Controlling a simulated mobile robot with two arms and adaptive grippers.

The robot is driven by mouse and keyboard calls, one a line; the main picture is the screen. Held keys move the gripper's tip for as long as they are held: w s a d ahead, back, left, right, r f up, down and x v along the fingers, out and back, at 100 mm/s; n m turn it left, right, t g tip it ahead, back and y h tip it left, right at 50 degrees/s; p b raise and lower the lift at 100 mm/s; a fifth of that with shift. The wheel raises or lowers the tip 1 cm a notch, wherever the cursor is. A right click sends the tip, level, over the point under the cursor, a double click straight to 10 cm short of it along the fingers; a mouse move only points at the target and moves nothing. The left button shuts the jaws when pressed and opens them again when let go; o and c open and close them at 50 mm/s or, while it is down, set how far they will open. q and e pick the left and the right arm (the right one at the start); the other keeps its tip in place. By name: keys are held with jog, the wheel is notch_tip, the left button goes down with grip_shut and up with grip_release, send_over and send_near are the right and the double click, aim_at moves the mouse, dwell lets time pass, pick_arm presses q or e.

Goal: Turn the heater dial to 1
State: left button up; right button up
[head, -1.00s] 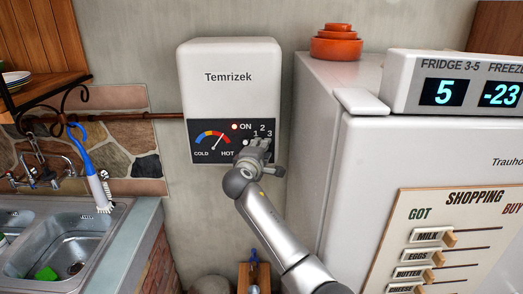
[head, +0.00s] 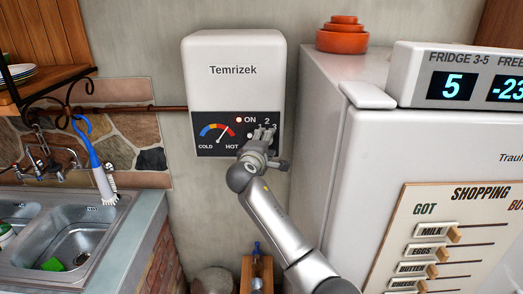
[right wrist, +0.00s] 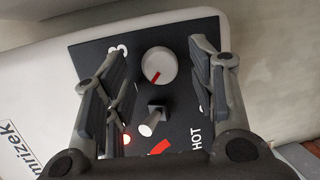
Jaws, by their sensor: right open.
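The white heater (head: 232,85) hangs on the wall, with a black control panel (head: 203,136). The heater dial (right wrist: 158,66) is a round white knob with a red mark, which points to the lower left in the right wrist view. My right gripper (head: 264,133) is in front of the dial and hides it in the head view. In the right wrist view my right gripper (right wrist: 160,57) is open, with one finger on each side of the dial and gaps between. A "3" shows by the left finger; the other numbers are hidden there. My left gripper is not in view.
A small lever (right wrist: 152,120) sticks out of the panel beside the dial, between the fingers' lower parts. The ON lamp (head: 239,119) glows red. The fridge (head: 385,160) stands close to the right of my arm; the sink (head: 85,235) is at the left.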

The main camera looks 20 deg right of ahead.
jog(key=v, duration=1.1)
jog(key=shift+s, duration=0.25)
jog(key=shift+a, duration=0.15)
